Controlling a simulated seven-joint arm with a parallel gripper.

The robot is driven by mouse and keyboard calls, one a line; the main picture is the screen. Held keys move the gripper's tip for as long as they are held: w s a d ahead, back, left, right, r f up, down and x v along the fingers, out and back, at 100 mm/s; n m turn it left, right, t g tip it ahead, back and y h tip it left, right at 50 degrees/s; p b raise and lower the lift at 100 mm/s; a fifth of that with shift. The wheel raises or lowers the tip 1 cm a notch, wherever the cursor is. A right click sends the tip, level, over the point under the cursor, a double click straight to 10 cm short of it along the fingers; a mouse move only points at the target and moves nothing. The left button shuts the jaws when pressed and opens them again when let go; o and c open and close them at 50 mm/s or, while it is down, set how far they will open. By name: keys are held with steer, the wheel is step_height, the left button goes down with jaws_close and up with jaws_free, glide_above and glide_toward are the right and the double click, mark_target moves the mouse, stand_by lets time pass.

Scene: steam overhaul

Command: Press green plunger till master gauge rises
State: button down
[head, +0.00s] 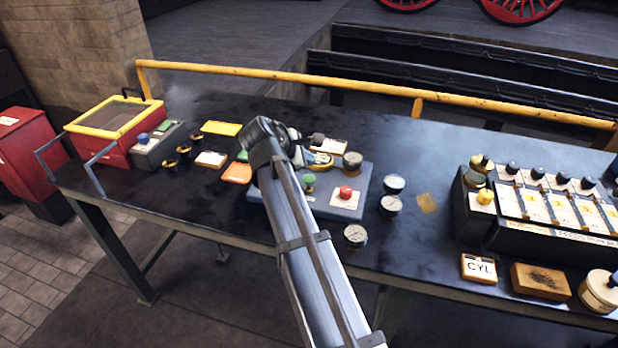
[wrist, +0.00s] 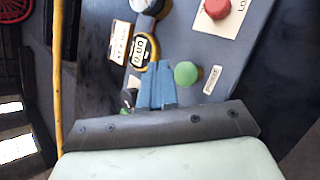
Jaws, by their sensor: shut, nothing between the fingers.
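The green plunger (head: 309,180) stands on a blue-grey board (head: 263,196) in the middle of the bench, left of a red button (head: 346,192). In the wrist view the green plunger (wrist: 186,73) is just right of my gripper (wrist: 160,68), whose blue fingers are shut and empty. A yellow-rimmed digital gauge (wrist: 142,49) lies just beyond the fingertips and seems to read 0.00. In the head view my arm hides part of the board and the fingertips.
Loose dial gauges (head: 355,236) stand right of the board. A black valve rack (head: 480,222) fills the right side, and a red box with a yellow lid frame (head: 98,148) stands left. A yellow rail (head: 330,82) runs along the back.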

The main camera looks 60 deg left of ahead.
mark_target(310, 177)
steer(key=shift+f, duration=1.35)
steer(key=shift+f, duration=1.75)
stand_by(2.8)
steer(key=shift+r, duration=1.75)
steer(key=shift+r, duration=2.5)
